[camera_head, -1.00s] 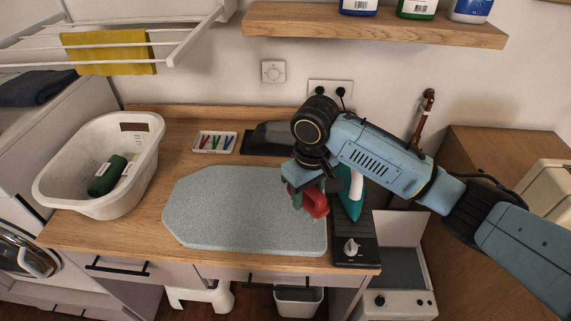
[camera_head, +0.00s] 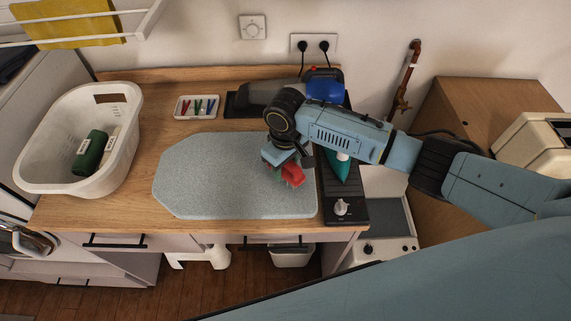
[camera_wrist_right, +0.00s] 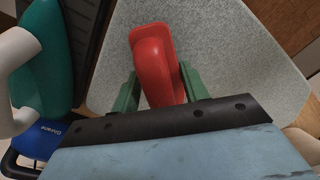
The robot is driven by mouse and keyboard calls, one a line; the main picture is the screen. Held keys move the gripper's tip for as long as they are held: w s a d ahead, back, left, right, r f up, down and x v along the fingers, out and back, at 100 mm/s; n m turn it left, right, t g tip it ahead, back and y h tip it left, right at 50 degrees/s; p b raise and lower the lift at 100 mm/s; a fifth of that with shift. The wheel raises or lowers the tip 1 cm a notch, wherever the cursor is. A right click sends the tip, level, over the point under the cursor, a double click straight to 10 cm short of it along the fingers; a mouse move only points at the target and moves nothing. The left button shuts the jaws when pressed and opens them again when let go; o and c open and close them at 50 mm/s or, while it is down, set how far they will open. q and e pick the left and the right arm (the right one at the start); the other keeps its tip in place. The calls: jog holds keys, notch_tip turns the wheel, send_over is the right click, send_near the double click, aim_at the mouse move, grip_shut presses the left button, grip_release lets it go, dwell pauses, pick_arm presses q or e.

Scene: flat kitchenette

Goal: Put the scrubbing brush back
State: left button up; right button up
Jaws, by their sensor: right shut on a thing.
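The red scrubbing brush (camera_head: 291,175) is held by my right gripper (camera_head: 284,168) over the right part of the grey speckled pad (camera_head: 215,175) on the wooden counter. In the right wrist view the brush (camera_wrist_right: 153,60) sits between the two green fingers of my right gripper (camera_wrist_right: 158,90), which are shut on it. The grey pad lies beyond it there. I cannot tell how high the brush is above the pad. Its underside is hidden. My left gripper is not in view.
A green and white iron (camera_head: 339,166) stands on a black base (camera_head: 343,211) close right of the pad. A white basket (camera_head: 40,188) with a green cylinder (camera_head: 90,152) is at left. A small tray of coloured pegs (camera_head: 183,113) lies behind the pad. The pad's left part is clear.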

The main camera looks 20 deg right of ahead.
jog(key=shift+f, duration=0.2)
jog(key=o, duration=1)
jog(key=shift+o, duration=0.2)
notch_tip(320, 180, up, 12)
jog(key=shift+r, duration=0.15)
